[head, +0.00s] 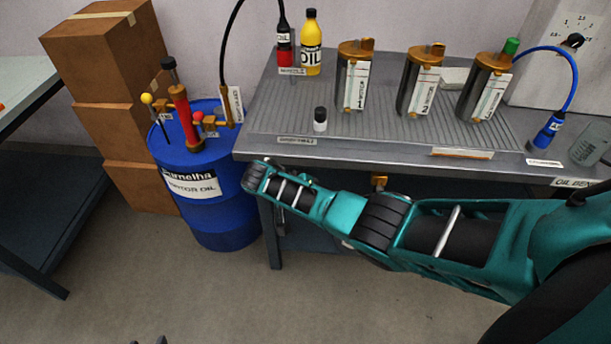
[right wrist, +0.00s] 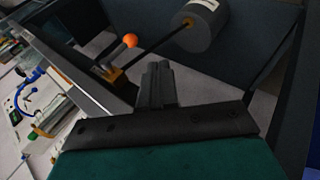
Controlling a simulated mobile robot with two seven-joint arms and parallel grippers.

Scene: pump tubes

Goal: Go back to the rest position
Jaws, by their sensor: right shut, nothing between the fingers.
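My right arm (head: 375,220) is teal and black and reaches in from the right in the head view, in front of the bench. Its far end is by the bench's front left corner, near the blue barrel. The fingers of my right gripper are not clear in the head view. In the right wrist view my right gripper (right wrist: 158,84) is shut with nothing between its fingers. It points towards a dark space with a grey cylinder (right wrist: 202,25) and an orange ball (right wrist: 130,41) on a rod.
Boxes (head: 105,50) are stacked behind. The floor in front is clear.

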